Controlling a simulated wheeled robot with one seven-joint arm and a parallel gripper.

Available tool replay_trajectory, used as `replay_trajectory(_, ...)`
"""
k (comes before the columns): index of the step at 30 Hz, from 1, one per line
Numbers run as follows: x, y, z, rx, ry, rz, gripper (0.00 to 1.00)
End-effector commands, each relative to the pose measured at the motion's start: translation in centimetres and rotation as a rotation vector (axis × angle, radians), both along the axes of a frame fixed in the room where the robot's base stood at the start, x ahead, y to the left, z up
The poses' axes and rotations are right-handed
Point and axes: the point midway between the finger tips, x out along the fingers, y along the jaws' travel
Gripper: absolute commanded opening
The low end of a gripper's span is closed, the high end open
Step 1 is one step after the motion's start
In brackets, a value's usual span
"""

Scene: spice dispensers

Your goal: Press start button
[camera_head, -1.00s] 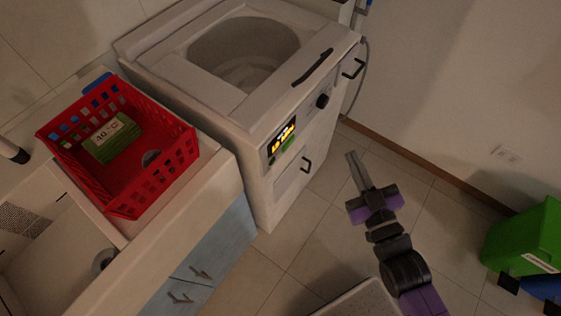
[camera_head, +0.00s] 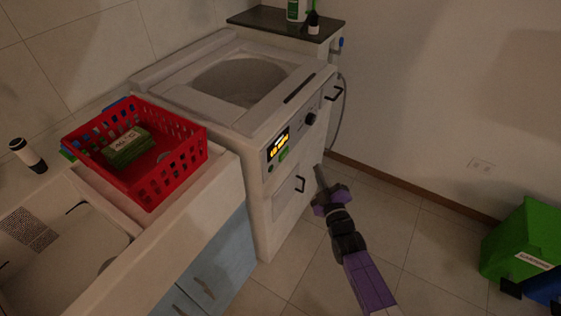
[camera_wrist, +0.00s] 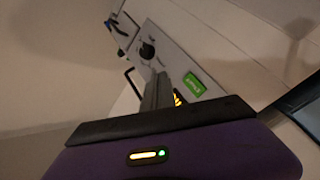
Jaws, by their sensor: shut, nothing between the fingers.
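The white washing machine (camera_head: 262,100) stands in the middle of the head view. My gripper (camera_head: 319,168) is shut and empty, in front of the machine, to the right of and slightly below the green button. Its fingers (camera_wrist: 157,78) point toward the panel and appear apart from it.
A black dial (camera_head: 310,118) and a black handle (camera_head: 300,184) are on the machine's front. A red basket (camera_head: 160,190) with a green box stands on the counter at left. Green and blue bins (camera_head: 525,240) are at right. The floor between is clear.

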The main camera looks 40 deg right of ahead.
Motion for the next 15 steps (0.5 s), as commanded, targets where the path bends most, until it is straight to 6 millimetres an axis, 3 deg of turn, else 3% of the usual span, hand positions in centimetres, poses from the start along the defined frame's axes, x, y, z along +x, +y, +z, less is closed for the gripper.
replay_trajectory(15,0.6,0.32,0.03,-0.005,0.003,0.001,0.0)
